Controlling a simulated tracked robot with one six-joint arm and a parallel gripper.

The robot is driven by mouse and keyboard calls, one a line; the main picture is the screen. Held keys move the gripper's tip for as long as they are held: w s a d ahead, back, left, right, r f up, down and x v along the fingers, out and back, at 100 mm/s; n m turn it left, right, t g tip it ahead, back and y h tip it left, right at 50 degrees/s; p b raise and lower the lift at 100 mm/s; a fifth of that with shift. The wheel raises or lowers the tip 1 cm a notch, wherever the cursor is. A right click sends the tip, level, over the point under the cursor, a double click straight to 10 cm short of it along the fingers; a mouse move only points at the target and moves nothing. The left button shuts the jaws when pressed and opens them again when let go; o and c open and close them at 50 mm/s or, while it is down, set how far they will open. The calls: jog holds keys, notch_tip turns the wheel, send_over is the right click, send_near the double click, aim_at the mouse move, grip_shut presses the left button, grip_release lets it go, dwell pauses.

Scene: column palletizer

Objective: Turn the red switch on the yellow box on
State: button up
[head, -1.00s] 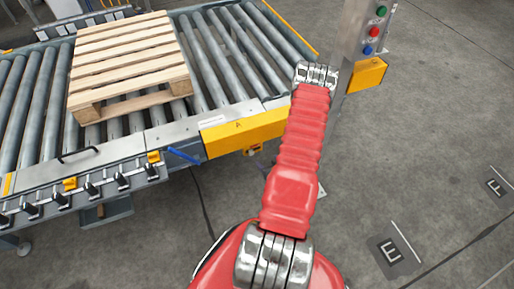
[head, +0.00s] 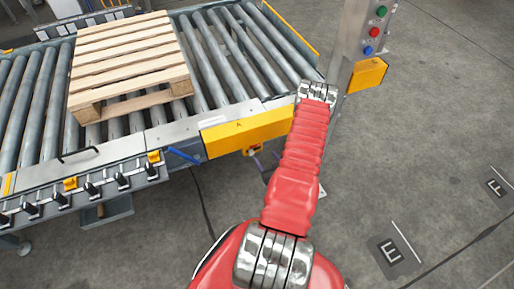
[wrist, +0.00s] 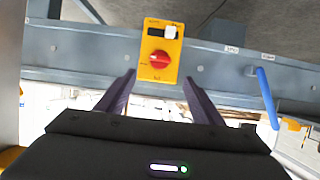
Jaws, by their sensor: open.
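The yellow box (wrist: 173,74) shows in the wrist view, mounted on a grey-blue beam. Its round red switch (wrist: 158,59) sits in the middle of its face, with a white tag above it. My gripper (wrist: 158,77) is open and empty. Its two dark fingers point at the box, one on each side of its lower part in the picture; I cannot tell how far short of it they are. In the head view my red arm hides most of the gripper, and a small yellow part shows below the conveyor edge.
A roller conveyor (head: 226,62) carries a wooden pallet (head: 128,58). A post (head: 352,40) with green, red and blue buttons stands right of my arm. A blue handle (wrist: 267,97) is right of the box.

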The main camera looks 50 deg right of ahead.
jog(key=x, duration=1.2)
jog(key=shift+c, duration=0.2)
jog(key=c, duration=1)
